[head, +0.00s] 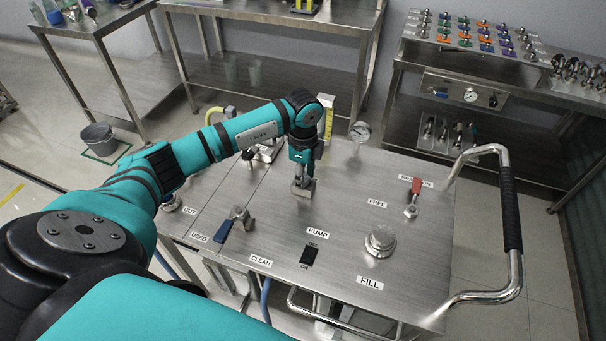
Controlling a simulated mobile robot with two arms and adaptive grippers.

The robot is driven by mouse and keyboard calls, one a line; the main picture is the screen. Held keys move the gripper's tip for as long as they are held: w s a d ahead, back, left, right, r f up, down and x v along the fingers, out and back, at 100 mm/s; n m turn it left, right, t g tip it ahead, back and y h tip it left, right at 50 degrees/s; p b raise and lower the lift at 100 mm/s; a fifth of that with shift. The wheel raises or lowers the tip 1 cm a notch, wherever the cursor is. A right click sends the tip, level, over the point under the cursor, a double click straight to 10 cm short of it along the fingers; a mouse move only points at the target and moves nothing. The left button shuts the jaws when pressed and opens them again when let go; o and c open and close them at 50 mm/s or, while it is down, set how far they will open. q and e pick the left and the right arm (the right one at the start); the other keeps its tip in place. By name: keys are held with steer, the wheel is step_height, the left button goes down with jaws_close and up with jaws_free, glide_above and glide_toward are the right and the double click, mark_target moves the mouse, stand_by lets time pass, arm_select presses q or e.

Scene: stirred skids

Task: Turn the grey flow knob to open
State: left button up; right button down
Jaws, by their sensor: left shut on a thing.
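A skid with a brushed steel top (335,225) stands in front of me. My left gripper (302,187) points straight down at the middle of this top. It is shut on a small grey piece at the panel, which I take to be the grey flow knob; the fingers hide most of it, so its turn position cannot be read. My right gripper is not in view.
A blue-handled valve (223,230) is at the left, a red-handled valve (415,190) at the right. A black pump switch (310,255), round metal cap (380,241) and gauge (359,132) stand nearby. A bent rail (513,225) bounds the right side.

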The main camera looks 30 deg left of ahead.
arm_select(q)
steer(key=shift+r, duration=0.1)
steer(key=o, duration=1.1)
steer(key=shift+o, duration=0.2)
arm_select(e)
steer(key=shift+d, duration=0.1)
arm_select(q)
step_height(320, 180, up, 12)
